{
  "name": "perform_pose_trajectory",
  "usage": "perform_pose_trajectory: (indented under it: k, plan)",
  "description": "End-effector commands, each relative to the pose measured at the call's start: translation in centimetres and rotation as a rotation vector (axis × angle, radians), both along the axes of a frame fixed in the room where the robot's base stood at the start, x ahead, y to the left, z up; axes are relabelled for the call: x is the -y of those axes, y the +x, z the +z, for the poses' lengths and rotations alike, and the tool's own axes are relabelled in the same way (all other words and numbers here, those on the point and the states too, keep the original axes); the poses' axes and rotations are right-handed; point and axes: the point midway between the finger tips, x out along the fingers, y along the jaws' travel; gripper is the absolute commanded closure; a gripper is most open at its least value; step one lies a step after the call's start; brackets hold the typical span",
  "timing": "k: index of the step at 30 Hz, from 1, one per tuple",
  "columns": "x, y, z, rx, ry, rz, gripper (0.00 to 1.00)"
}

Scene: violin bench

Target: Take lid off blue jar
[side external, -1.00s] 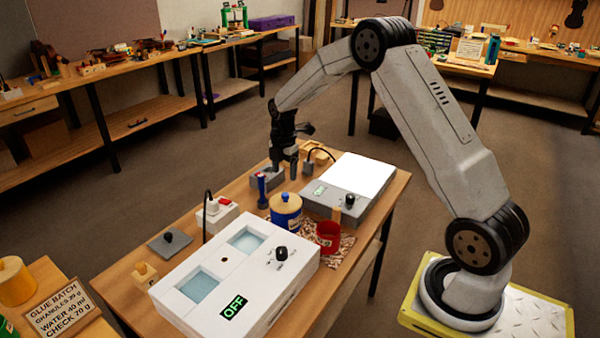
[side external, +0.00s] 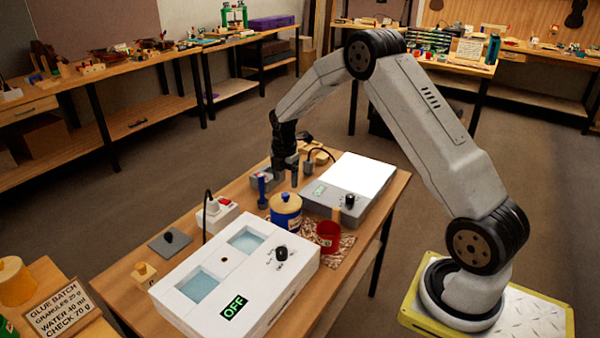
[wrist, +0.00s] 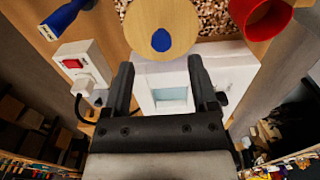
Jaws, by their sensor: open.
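The blue jar (side external: 286,213) stands upright on the wooden bench with its yellowish lid (side external: 285,198) on top. The lid has a small blue knob, and from above it shows as a tan disc (wrist: 161,28) with the blue knob (wrist: 161,40) near its middle. My gripper (side external: 287,180) points down above the bench, just behind the jar in the side view. In the wrist view my gripper (wrist: 160,75) is open and empty. Its fingertips lie just short of the lid in the picture, and nothing is between them.
A red cup (side external: 329,236) stands right of the jar on a patch of granules. A blue-handled tool (side external: 262,190) stands close on the left. The white unit with two basins (side external: 225,285) is in front, and a grey scale (side external: 335,200) is behind right. A switched socket box (side external: 217,213) is left.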

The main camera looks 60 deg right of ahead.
Motion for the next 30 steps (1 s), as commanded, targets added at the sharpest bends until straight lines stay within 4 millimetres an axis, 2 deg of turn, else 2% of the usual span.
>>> perform_pose_trajectory:
  k: [13, 30]
  plan:
    - [-0.4, -0.1, -4.5, -0.003, 0.0, 0.0, 0.25]
    - [-0.3, -0.1, -4.8, -0.001, -0.001, -0.001, 0.25]
